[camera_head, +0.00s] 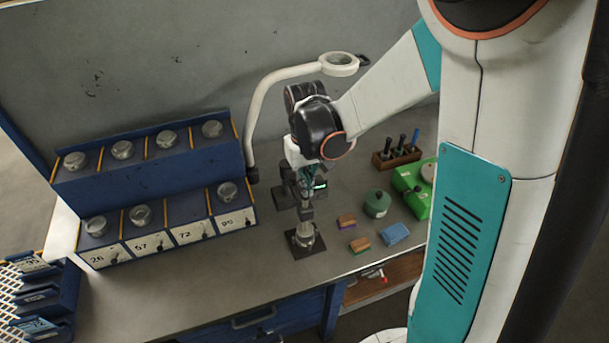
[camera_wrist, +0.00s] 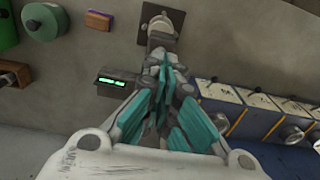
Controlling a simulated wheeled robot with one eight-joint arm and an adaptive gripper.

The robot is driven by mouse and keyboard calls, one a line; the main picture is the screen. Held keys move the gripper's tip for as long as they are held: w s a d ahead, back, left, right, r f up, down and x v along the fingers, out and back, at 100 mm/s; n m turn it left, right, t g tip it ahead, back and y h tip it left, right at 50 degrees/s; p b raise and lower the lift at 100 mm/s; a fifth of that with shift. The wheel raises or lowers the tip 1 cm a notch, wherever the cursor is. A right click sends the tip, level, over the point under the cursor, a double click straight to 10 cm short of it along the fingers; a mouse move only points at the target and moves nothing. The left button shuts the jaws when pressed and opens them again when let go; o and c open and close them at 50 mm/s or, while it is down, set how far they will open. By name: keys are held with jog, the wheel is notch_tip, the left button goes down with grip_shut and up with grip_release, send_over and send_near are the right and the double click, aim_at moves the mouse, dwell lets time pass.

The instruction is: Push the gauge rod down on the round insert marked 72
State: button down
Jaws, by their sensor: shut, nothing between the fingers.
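My gripper (camera_head: 306,212) is shut and empty, pointing down over a small dark square plate (camera_head: 316,250) on the bench. A round metal insert (camera_head: 304,236) stands on that plate, just below my fingertips; its marking cannot be read. In the wrist view my closed fingers (camera_wrist: 163,66) point toward the insert (camera_wrist: 161,27) on the plate (camera_wrist: 179,17). A dark gauge with a lit green display (camera_head: 320,184) is beside my fingers; the display also shows in the wrist view (camera_wrist: 111,81). I cannot make out the gauge rod; my fingers cover that spot, and contact is unclear.
A blue stepped rack (camera_head: 150,185) with round metal inserts stands at left; its slot labelled 72 (camera_head: 190,233) holds no insert. A magnifier lamp (camera_head: 340,64) rises behind my gripper.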

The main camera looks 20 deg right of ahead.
jog(key=shift+f+b, duration=1)
jog(key=shift+f, duration=0.25)
jog(key=shift+r, duration=0.2)
jog(key=shift+r+p, duration=2.35)
jog(key=shift+r, duration=1.1)
jog(key=shift+s+f+b, duration=0.1)
jog(key=shift+b, duration=0.25)
